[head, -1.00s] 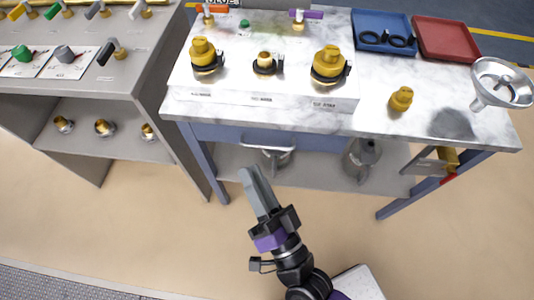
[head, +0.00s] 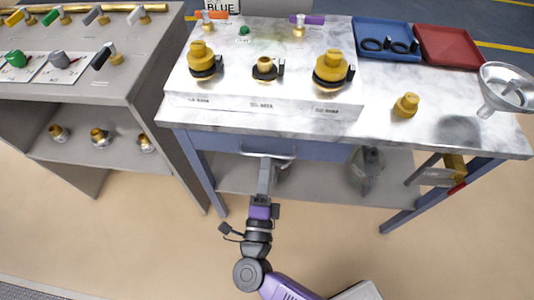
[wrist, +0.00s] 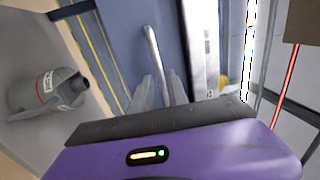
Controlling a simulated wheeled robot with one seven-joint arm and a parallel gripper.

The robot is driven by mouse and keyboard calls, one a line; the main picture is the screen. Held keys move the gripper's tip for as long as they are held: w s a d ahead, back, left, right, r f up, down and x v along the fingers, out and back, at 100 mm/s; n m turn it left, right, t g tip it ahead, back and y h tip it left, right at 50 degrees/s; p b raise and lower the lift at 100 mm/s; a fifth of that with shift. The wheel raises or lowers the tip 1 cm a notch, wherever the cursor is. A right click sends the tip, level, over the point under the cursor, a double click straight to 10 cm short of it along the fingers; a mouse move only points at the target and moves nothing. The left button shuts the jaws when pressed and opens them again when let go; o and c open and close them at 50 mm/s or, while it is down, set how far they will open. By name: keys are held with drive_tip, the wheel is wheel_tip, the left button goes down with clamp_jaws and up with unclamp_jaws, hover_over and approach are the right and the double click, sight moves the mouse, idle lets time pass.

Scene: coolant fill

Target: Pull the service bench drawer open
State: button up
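The service bench drawer has a blue front (head: 325,151) under the marble-patterned bench top and looks shut. Its silver bar handle (head: 285,156) runs across the front; it also shows in the wrist view (wrist: 152,52). My gripper (head: 267,160) is at the handle, reaching it from the front. In the wrist view my gripper (wrist: 160,88) has its two grey fingers apart, one on each side of the handle bar. Whether either finger touches the bar is not clear. The fingertips are partly hidden in the head view.
The bench top (head: 440,135) carries yellow-capped fittings, a funnel (head: 505,88), a blue tray (head: 385,54) and a red tray (head: 450,62). A grey jug (head: 366,170) stands on the lower shelf. A grey cabinet (head: 100,125) stands left. Floor in front is clear.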

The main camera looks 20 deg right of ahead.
drive_tip(key=shift+x, duration=1.9)
clamp_jaws()
